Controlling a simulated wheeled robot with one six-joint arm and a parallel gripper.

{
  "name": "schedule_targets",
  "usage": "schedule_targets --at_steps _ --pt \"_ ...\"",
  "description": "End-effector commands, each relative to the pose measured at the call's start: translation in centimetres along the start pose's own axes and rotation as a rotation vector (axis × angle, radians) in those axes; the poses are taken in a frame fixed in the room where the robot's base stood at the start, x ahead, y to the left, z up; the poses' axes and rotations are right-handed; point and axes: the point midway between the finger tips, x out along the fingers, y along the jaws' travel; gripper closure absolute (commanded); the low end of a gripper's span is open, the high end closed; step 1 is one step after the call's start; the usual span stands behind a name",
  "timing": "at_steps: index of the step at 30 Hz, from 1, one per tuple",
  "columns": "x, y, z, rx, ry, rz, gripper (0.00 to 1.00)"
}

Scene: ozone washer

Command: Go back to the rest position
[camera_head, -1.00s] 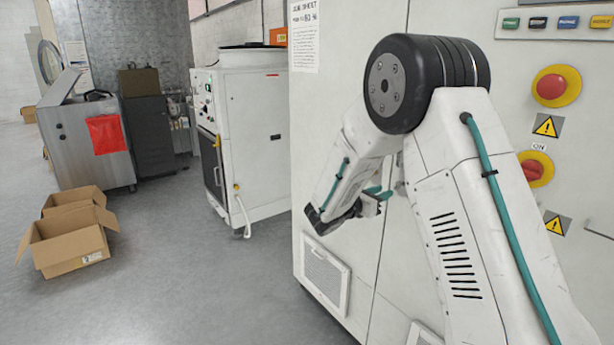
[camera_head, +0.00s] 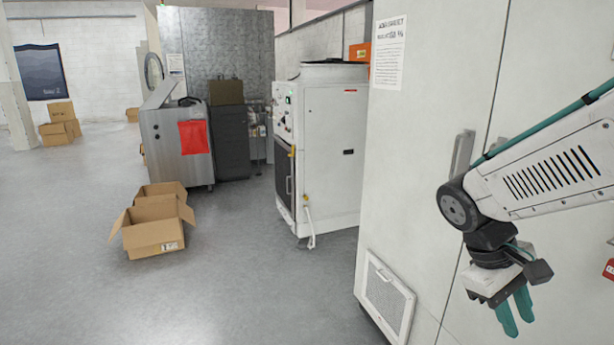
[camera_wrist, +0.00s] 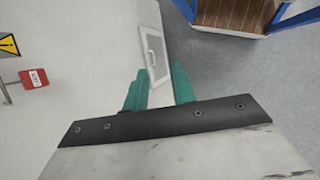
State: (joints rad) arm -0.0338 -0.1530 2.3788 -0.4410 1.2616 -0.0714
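My gripper (camera_head: 517,320) hangs at the lower right of the head view, its teal fingers pointing down, in front of the large white cabinet (camera_head: 425,150). In the wrist view, my gripper (camera_wrist: 159,84) shows its two teal fingers apart with nothing between them. The gripper is open and empty. It appears clear of the cabinet, though the exact distance is hard to tell. My forearm enters from the right edge of the head view.
The cabinet has a door handle (camera_head: 462,155) and a low vent panel (camera_head: 388,297). A red tag (camera_wrist: 34,79) and a wooden-floored blue frame (camera_wrist: 237,14) show in the wrist view. Open cardboard boxes (camera_head: 152,238) lie on the left floor. A white machine (camera_head: 335,150) stands behind. The middle floor is clear.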

Motion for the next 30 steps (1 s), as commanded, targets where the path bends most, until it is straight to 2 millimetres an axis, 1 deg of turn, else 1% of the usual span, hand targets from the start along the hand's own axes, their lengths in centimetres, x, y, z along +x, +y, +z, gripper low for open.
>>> schedule_targets --at_steps 1,6,9,12,15,18,30 --pt "-0.6 -1.2 1.3 0.056 0.048 -0.055 0.74" --pt "-2.2 -5.5 4.8 0.211 0.195 -0.244 0.74" --pt "-3.1 -7.4 6.4 0.271 0.28 -0.329 0.74" --pt "-3.9 -8.5 7.8 0.303 0.354 -0.376 0.74" --pt "-4.4 -8.6 8.8 0.32 0.408 -0.379 0.74" --pt "-4.9 -8.4 9.4 0.33 0.446 -0.372 0.74" --pt "-5.1 -8.3 9.6 0.334 0.459 -0.369 0.74"
